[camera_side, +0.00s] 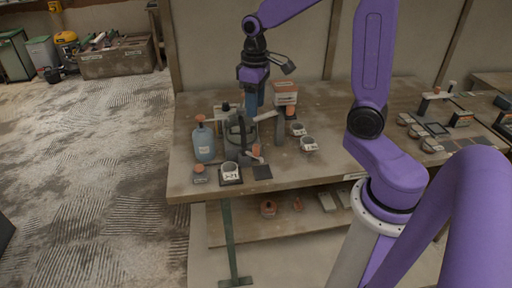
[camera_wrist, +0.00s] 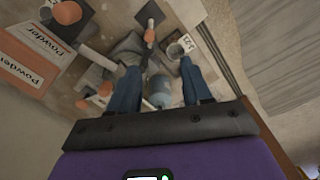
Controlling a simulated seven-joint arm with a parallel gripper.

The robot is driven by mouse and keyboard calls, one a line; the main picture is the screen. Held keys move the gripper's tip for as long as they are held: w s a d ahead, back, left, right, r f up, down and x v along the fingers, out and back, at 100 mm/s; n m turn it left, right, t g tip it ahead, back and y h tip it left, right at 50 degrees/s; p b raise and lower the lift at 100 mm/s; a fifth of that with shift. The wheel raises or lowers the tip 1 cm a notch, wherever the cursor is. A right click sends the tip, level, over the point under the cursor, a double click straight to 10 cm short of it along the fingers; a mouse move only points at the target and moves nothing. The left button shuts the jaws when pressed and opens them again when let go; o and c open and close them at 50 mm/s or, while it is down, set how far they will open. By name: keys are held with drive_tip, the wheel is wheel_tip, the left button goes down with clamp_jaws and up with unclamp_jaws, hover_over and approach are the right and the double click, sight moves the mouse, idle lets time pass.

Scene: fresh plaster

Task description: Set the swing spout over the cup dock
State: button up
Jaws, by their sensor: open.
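My gripper (camera_side: 251,108) is open and points down over the dispenser on the bench. In the wrist view its two blue fingers (camera_wrist: 159,68) are apart with nothing held between them. The swing spout (camera_side: 248,157) is a short grey arm with an orange knob, low at the front of the dispenser. In the wrist view the spout (camera_wrist: 149,36) points toward a bare dark square pad (camera_wrist: 150,13). A white-labelled cup (camera_side: 230,171) stands on a dark square dock (camera_side: 230,182), left of the bare pad. The cup also shows in the wrist view (camera_wrist: 183,45), right of the spout.
A blue bottle (camera_side: 204,144) with an orange cap stands left of the dispenser. A powder box (camera_side: 285,93) stands behind, and an upright grey post (camera_side: 280,126) is at the right. Small cups (camera_side: 308,143) lie beyond it.

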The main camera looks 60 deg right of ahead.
sight(256, 145)
drive_tip(key=shift+m, duration=0.5)
drive_tip(key=f, duration=0.6)
drive_tip(key=d+f, duration=0.1)
drive_tip(key=f, duration=0.4)
drive_tip(key=w+d+f, duration=0.1)
drive_tip(key=f, duration=0.5)
drive_tip(key=shift+w+f, duration=0.1)
drive_tip(key=shift+f, duration=0.2)
clamp_jaws()
